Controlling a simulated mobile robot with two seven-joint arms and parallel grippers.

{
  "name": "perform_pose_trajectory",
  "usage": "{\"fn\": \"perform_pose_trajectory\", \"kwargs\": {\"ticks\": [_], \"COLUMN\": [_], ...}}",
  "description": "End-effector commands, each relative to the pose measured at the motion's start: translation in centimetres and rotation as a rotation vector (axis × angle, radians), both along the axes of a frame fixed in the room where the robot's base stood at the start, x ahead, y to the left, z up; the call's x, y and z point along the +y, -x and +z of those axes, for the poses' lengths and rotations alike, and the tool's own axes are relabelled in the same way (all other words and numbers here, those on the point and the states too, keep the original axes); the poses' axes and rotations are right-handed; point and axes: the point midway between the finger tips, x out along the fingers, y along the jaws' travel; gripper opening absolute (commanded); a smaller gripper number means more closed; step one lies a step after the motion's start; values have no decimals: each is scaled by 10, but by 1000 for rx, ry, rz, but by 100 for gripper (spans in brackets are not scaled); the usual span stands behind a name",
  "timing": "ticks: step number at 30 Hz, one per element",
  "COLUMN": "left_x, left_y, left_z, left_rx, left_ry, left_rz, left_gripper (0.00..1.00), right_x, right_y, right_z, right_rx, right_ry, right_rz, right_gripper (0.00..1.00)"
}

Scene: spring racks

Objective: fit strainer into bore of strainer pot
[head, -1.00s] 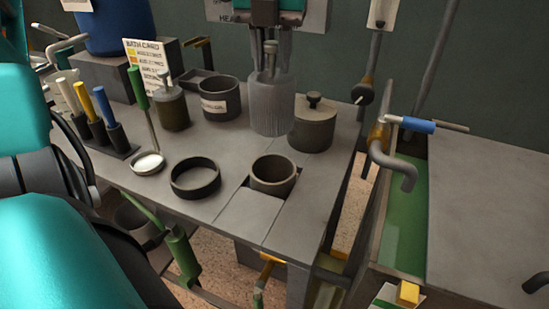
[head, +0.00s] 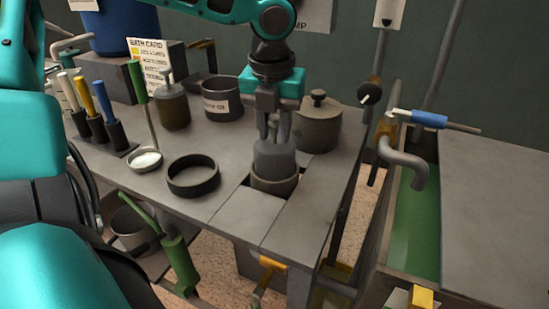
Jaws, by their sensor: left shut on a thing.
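The strainer (head: 274,158) is a grey ribbed cylinder, upright in the head view. My left gripper (head: 273,130) is above it, fingers pointing down and shut on its top. The strainer pot (head: 274,187) is a short round grey-brown pot set in a square opening at the bench's front edge. The strainer stands in line with the pot's mouth, and its lower part is hidden behind the pot's front rim, so it appears partly inside the bore. How deep it sits cannot be told. My right gripper is out of view.
A dark ring (head: 193,176) and a white-filled dish (head: 146,160) lie left of the pot. A lidded pot (head: 318,122) stands close behind right. A labelled pot (head: 222,99) and tool holders (head: 98,134) stand farther left. A tap (head: 404,160) overhangs the green trough at right.

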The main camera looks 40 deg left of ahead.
Motion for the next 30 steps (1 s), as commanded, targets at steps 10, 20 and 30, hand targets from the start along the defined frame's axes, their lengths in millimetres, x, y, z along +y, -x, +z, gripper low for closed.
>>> {"fn": "perform_pose_trajectory", "kwargs": {"ticks": [10, 20, 30], "left_x": [0, 0, 0], "left_y": [0, 0, 0], "left_z": [-53, -57, -60], "left_rx": [1, -2, 0], "left_ry": [-2, -1, 0], "left_rz": [-2, 0, 0], "left_gripper": [0, 0, 48], "right_x": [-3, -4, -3], "right_y": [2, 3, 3], "right_z": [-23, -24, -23], "right_rx": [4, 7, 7], "right_ry": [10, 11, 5], "right_rz": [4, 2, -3], "right_gripper": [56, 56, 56]}}
